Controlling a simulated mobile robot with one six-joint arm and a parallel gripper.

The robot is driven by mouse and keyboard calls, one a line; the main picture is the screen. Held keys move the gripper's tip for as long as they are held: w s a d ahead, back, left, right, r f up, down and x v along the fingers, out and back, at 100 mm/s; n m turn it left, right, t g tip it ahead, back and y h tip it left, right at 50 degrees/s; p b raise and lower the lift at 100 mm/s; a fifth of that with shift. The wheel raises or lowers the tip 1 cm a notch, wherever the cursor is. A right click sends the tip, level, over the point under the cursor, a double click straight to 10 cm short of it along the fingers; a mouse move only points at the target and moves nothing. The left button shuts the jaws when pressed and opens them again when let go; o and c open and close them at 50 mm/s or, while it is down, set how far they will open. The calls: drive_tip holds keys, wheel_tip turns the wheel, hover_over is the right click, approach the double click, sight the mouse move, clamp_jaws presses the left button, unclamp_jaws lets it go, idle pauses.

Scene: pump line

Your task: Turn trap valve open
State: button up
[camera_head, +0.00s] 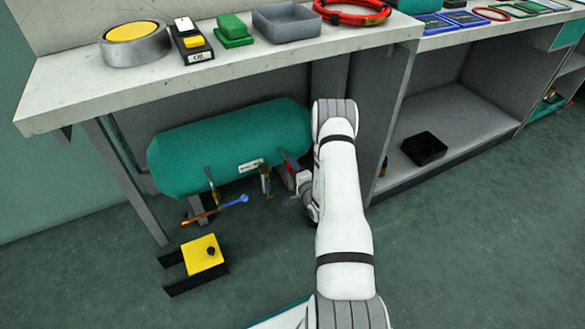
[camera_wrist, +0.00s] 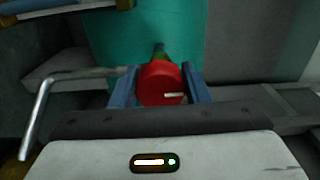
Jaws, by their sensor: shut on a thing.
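A red round valve knob (camera_wrist: 160,84) with a short white mark shows in the wrist view, in front of a teal tank (camera_wrist: 222,50). It looks like the trap valve; no name is readable on it. My gripper (camera_wrist: 160,76) has one blue-grey finger on each side of the knob and is shut on it. The white mark lies nearly level, right of the knob's middle. In the head view my gripper (camera_head: 302,184) is low by the right end of the tank (camera_head: 230,148), and my arm hides part of the valve there.
A bent metal pipe (camera_wrist: 75,76) sits left of my fingers. Brass fittings (camera_head: 265,182) and a blue-and-orange lever (camera_head: 215,211) hang under the tank. A yellow-topped stand (camera_head: 203,255) is on the floor. The workbench (camera_head: 230,60) overhangs the tank. Floor at front right is clear.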

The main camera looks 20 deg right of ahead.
drive_tip(key=o, duration=1)
drive_tip(key=shift+c, duration=0.2)
drive_tip(key=s+p, duration=0.2)
drive_tip(key=s, duration=0.6)
drive_tip(key=shift+p, duration=0.3)
drive_tip(key=shift+d, duration=0.1)
